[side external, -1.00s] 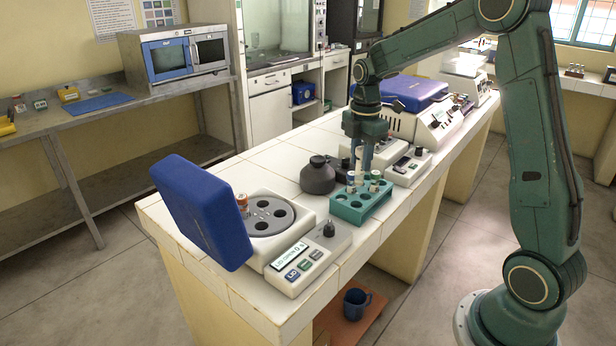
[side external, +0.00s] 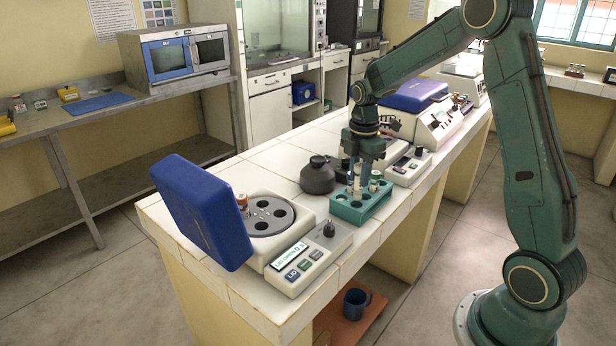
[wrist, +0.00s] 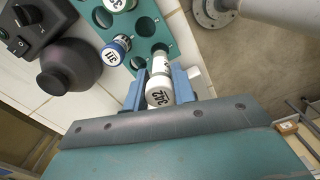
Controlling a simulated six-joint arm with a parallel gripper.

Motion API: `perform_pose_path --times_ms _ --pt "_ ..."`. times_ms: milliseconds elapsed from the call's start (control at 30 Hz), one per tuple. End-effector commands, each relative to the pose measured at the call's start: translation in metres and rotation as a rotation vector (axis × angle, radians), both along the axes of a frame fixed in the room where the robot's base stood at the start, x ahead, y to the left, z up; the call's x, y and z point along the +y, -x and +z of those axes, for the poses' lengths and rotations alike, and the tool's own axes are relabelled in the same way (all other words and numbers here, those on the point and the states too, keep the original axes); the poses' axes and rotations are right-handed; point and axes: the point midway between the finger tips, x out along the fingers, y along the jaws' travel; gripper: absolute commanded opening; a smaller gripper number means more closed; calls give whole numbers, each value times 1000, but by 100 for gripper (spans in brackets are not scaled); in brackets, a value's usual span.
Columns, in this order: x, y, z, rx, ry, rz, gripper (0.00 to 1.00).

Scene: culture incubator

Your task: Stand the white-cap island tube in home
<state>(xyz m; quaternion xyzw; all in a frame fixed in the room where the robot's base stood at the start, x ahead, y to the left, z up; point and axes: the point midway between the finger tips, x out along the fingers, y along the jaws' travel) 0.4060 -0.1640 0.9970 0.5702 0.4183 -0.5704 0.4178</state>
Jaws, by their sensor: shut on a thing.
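The white-cap tube (wrist: 160,92), with a dark printed number on its cap, is between the two blue fingers of my gripper (wrist: 160,88) in the wrist view. My gripper (side external: 363,168) is shut on it, low over the teal rack (side external: 349,213) in the side view. The rack (wrist: 148,28) also shows in the wrist view, with the held tube over its near end. I cannot tell whether the tube's foot is inside a hole. A blue-cap tube (wrist: 116,50) and another white-capped tube (wrist: 118,4) stand in the rack beside it.
A dark round bottle (side external: 317,176) stands close left of the rack. A centrifuge (side external: 268,217) with its blue lid (side external: 202,212) open holds an orange-brown tube (side external: 242,203). A small grey-white device (side external: 408,168) stands behind the rack.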

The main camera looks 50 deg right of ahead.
Motion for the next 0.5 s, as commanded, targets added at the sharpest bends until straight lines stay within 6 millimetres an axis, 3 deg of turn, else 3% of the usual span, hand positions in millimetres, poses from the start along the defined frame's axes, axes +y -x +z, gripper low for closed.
perform_pose_path --times_ms 500 --pt "0 -1 -5 -1 0 0 4"
